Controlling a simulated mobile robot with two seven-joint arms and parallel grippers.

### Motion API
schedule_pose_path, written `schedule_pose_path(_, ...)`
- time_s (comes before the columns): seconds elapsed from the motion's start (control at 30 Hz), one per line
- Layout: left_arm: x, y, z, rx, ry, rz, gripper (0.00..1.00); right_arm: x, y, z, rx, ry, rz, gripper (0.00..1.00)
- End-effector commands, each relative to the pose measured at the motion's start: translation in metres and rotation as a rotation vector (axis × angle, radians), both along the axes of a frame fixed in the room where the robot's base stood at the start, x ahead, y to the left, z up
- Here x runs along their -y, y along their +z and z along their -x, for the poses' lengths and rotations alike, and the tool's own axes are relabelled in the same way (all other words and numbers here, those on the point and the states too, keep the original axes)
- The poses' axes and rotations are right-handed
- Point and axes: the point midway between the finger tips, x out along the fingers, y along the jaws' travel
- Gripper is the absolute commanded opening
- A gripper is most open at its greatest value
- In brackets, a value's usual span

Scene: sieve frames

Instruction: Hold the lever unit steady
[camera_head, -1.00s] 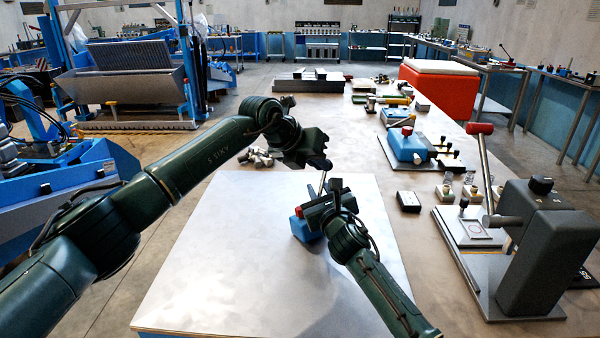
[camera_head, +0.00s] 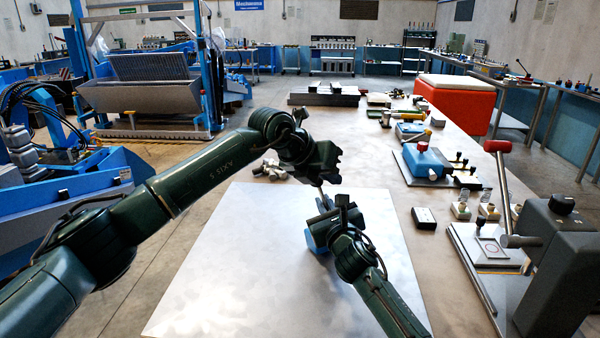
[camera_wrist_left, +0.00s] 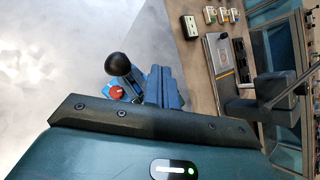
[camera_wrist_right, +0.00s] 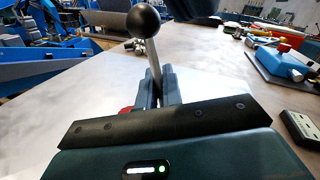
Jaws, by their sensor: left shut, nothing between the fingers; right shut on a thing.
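The lever unit (camera_head: 318,236) stands on the pale metal plate (camera_head: 225,270), mostly hidden by my right gripper in the head view. Its blue body, red button (camera_wrist_left: 116,92) and black ball knob (camera_wrist_left: 118,64) show in the left wrist view. In the right wrist view its rod rises by the fingertips to the ball knob (camera_wrist_right: 143,20). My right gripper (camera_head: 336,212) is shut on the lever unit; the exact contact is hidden. My left gripper (camera_head: 326,174) is shut and empty, close above the unit near the lever's top.
A grey press with a red-knobbed handle (camera_head: 505,180) stands at the right. A black box (camera_head: 424,218) and a blue device with a red knob (camera_head: 425,162) are nearer the middle. Grey metal pieces (camera_head: 270,170) lie behind the plate. The plate's left and front parts are clear.

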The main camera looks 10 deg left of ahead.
Motion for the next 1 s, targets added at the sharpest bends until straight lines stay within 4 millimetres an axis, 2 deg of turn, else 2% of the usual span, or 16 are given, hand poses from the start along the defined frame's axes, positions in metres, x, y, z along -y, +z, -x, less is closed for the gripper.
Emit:
schedule_pose_path(0.1,-0.007,-0.004,0.016,0.001,-0.003,0.0,0.0,0.003,-0.004,-0.001,-0.006,-0.007,0.009,0.0)
schedule_pose_path(0.5,-0.058,0.032,0.066,0.002,0.0,-0.001,0.0,0.004,-0.005,-0.001,-0.008,-0.009,0.011,0.0)
schedule_pose_path(0.7,-0.068,0.04,0.077,0.001,-0.001,0.002,0.0,0.004,-0.006,-0.001,-0.009,-0.009,0.011,0.0)
schedule_pose_path(1.0,-0.07,0.041,0.078,0.0,-0.001,0.001,0.0,0.004,-0.006,-0.001,-0.009,-0.009,0.013,0.0)
